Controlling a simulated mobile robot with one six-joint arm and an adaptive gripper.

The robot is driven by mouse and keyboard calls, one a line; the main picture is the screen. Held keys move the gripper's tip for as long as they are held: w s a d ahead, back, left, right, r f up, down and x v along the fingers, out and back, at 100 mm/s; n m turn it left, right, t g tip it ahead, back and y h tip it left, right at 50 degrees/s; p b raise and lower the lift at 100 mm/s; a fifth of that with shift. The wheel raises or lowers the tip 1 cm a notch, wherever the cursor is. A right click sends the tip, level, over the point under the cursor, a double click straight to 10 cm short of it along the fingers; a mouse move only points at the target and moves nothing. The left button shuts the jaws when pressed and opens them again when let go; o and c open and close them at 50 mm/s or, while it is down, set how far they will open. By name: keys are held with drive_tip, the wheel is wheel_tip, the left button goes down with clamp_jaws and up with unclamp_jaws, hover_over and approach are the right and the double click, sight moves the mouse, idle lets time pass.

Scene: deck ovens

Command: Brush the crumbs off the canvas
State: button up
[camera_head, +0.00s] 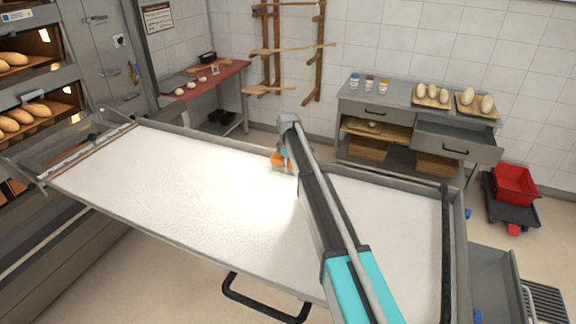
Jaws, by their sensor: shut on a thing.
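The canvas (170,185) is a wide white belt in a grey metal frame, running from the ovens at the left towards the lower right. My arm reaches across it from the lower right. My gripper (284,153) is at the far end of the arm, near the canvas's back edge, partly hidden by the arm. It is shut on a small orange thing, seemingly the brush (281,161), which is low at the canvas; I cannot tell whether it touches. No crumbs can be made out at this size. The part of the canvas behind my arm is hidden.
Deck ovens with loaves (27,114) stand at the left. A red-topped table (205,84) and a grey workbench (410,97) with an open drawer (455,140) stand behind. A red crate (515,184) is at the right. A black handle (265,304) sticks out in front.

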sight(271, 193)
drive_tip(key=shift+s+a, duration=0.4)
drive_tip(key=shift+s, duration=0.5)
drive_tip(key=shift+s+a, duration=0.35)
drive_tip(key=shift+s, duration=0.5)
drive_tip(key=shift+s+a+r, duration=0.1)
drive_tip(key=shift+s+a, duration=0.2)
drive_tip(key=shift+s, duration=0.5)
drive_tip(key=shift+s+a, duration=0.3)
drive_tip(key=shift+s, duration=0.45)
drive_tip(key=shift+s+a, duration=0.3)
drive_tip(key=shift+s, duration=0.6)
drive_tip(key=shift+s+a, duration=0.25)
drive_tip(key=shift+s, duration=0.6)
drive_tip(key=shift+s, duration=0.1)
drive_tip(key=shift+s+a, duration=0.1)
drive_tip(key=shift+s, duration=0.05)
drive_tip(key=shift+s+a, duration=0.3)
drive_tip(key=shift+s, duration=0.4)
drive_tip(key=shift+s+a, duration=0.25)
drive_tip(key=shift+s, duration=0.45)
drive_tip(key=shift+w+a, duration=0.15)
